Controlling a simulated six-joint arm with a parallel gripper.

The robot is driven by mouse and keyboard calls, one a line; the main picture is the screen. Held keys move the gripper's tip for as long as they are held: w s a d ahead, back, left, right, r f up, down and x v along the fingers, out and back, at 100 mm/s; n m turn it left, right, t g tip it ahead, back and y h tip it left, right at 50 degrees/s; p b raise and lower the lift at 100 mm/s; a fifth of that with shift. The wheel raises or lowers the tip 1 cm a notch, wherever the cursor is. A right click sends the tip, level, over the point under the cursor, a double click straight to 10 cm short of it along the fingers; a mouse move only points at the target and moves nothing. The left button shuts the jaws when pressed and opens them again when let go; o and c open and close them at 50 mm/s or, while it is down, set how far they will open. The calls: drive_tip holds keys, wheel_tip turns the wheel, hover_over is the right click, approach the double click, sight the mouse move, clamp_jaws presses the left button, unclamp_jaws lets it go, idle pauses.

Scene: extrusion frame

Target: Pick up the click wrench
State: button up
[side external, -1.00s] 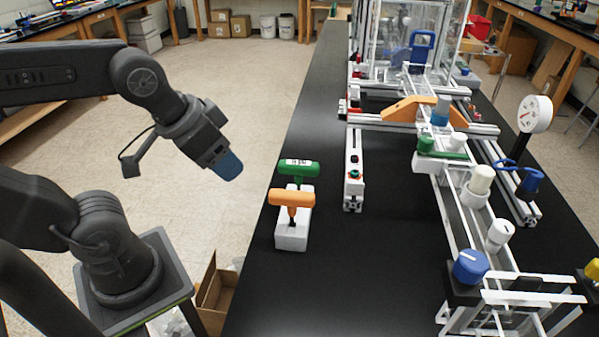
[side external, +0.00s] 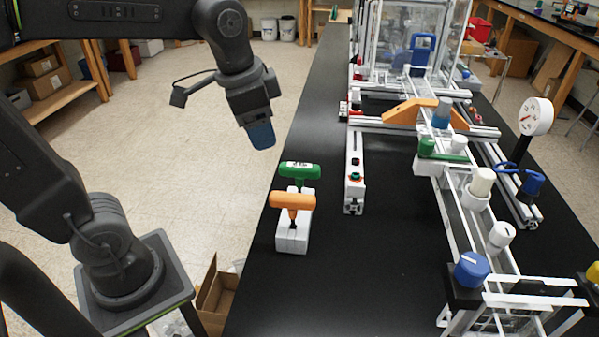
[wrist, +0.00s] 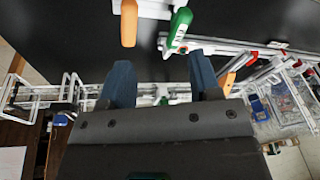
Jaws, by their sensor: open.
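Two T-handled tools stand upright in a white block (side external: 291,240) on the black bench. One has a green handle (side external: 300,170) with a pale label, the other an orange handle (side external: 292,201) nearer the camera. I cannot tell which is the click wrench. My gripper (side external: 261,136) is in the air to the upper left of the green handle, apart from both tools, with its blue fingers pointing down. In the wrist view my gripper (wrist: 162,78) is open and empty. The orange handle (wrist: 129,22) and green handle (wrist: 179,29) show beyond the fingertips.
A white rail (side external: 354,180) lies just right of the tools. Further right is an extrusion frame with an orange bracket (side external: 408,109), a blue knob (side external: 471,268) and a round gauge (side external: 536,116). An open cardboard box (side external: 216,297) sits on the floor beside the bench (side external: 345,285).

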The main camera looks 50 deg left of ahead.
sight(300, 165)
drive_tip(key=w+m+g, duration=0.3)
drive_tip(key=w+m, duration=0.1)
drive_tip(key=w, duration=0.5)
drive_tip(key=shift+m, duration=0.3)
drive_tip(key=f, duration=1)
drive_tip(key=a+f, duration=0.1)
drive_tip(key=f, duration=0.3)
drive_tip(key=shift+f, duration=0.4)
drive_tip(key=c, duration=1)
drive_tip(key=shift+r, duration=0.1)
